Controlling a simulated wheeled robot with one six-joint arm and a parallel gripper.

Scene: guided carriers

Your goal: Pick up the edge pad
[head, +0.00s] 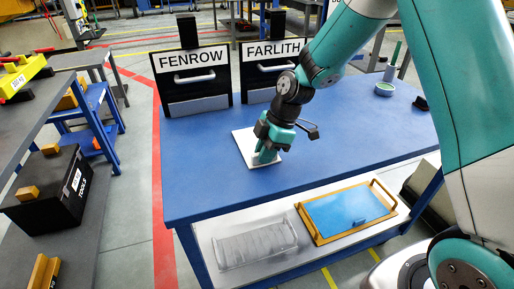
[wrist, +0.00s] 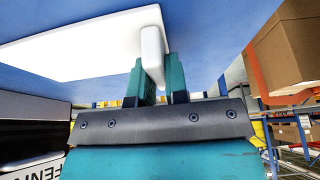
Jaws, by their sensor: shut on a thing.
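My gripper (head: 264,157) is low over the blue table, at a flat white plate (head: 241,146). In the wrist view my gripper (wrist: 163,75) has its teal fingers closed on a small white rounded block (wrist: 152,43), which I take for the edge pad. The white plate (wrist: 70,48) spreads out to the left beside that block in the wrist view. The block is hidden by the gripper in the head view. I cannot tell whether it touches the plate or the table.
The blue table (head: 330,160) is mostly clear around the gripper. A clear tray (head: 255,246) and a wooden-framed blue tray (head: 347,211) lie on the lower shelf.

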